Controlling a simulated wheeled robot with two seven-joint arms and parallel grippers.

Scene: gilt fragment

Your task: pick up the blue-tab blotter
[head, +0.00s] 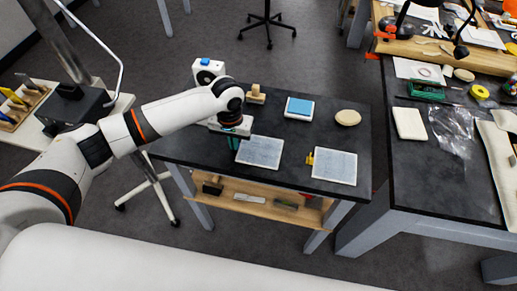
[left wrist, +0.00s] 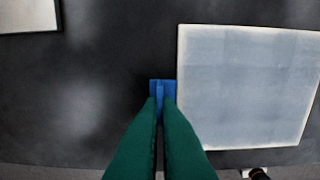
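The blue-tab blotter (head: 260,151) lies flat on the dark small table, a pale grey-blue sheet with a light border. In the left wrist view the blotter (left wrist: 248,88) fills the right side, and its blue tab (left wrist: 160,86) stands at its left edge. My left gripper (left wrist: 160,104) has its green fingers close together on either side of the tab's upright part, and they look shut on it. In the head view the left gripper (head: 236,143) is at the blotter's left edge; its arm hides the tab. My right gripper is not in view.
A yellow-tab blotter (head: 334,167) lies to the right. Behind are a wooden stamp (head: 256,94), a blue pad (head: 299,107) and an oval beige object (head: 347,118). A lower wooden shelf (head: 262,207) holds small items. A cluttered dark bench (head: 430,190) stands at right.

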